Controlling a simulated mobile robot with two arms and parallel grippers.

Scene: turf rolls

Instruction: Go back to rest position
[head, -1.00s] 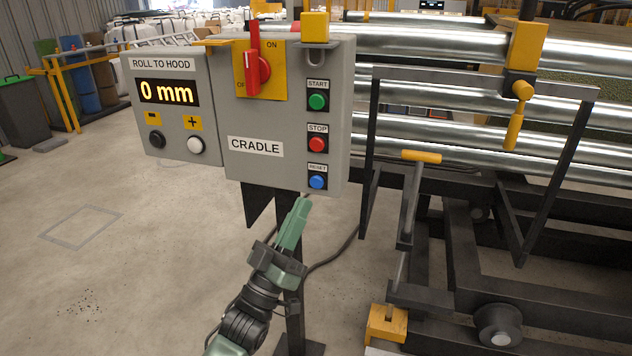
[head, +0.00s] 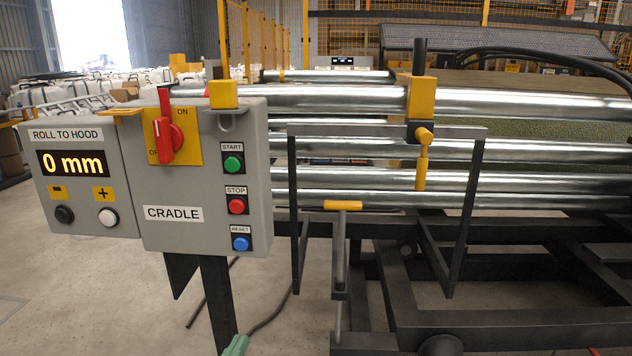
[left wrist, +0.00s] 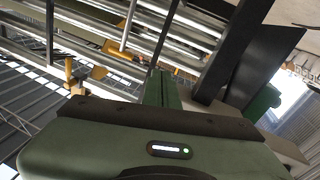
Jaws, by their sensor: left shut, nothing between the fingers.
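My left gripper (head: 236,346) shows only as a green tip at the bottom edge of the head view, below the control box and in front of its post. In the left wrist view its green fingers (left wrist: 161,90) are together, with nothing between them. The grey control box (head: 255,150) carries the word CRADLE, a red rotary switch (head: 168,138), and green, red and blue buttons. My left gripper is apart from the buttons. My right gripper is in neither view.
Steel rollers (head: 540,105) on a dark frame (head: 480,330) fill the right side, with a black bar guard (head: 295,210) and yellow handles in front. A dark post (head: 217,300) holds the box. Cables hang beside it. Bare concrete floor (head: 95,300) lies at lower left.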

